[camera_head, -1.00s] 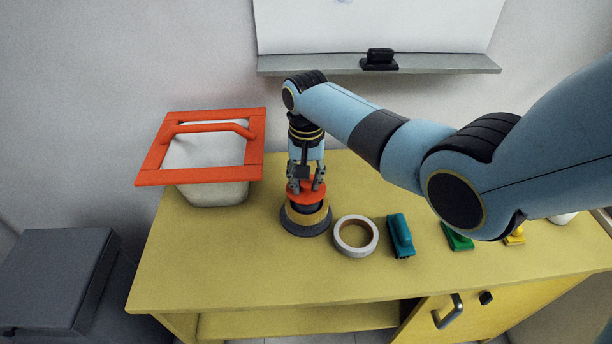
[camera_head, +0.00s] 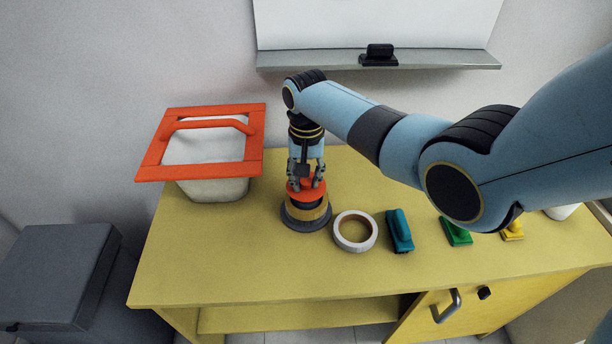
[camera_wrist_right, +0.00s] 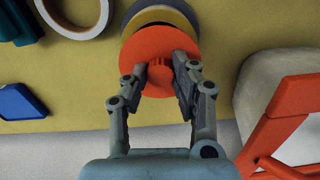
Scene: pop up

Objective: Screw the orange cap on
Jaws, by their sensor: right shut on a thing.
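The orange cap (camera_head: 306,194) is a round disc with a raised knob in its middle, seen clearly in the right wrist view (camera_wrist_right: 150,47). It sits on top of a jar with a tan body (camera_head: 306,212) and a wider dark grey base (camera_head: 299,224), upright on the yellow table. My right gripper (camera_head: 306,185) points straight down over it. In the right wrist view its two fingers (camera_wrist_right: 160,78) are shut on the cap's knob, one on each side. The cap hides the jar's mouth and any thread. My left gripper is not in view.
A white bin with an orange frame lid (camera_head: 155,172) stands left of the jar. A white tape roll (camera_head: 341,241), a teal brush-like block (camera_head: 399,231), a green one (camera_head: 456,233) and a yellow one (camera_head: 512,230) lie to the right. The table's front (camera_head: 270,285) is clear.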

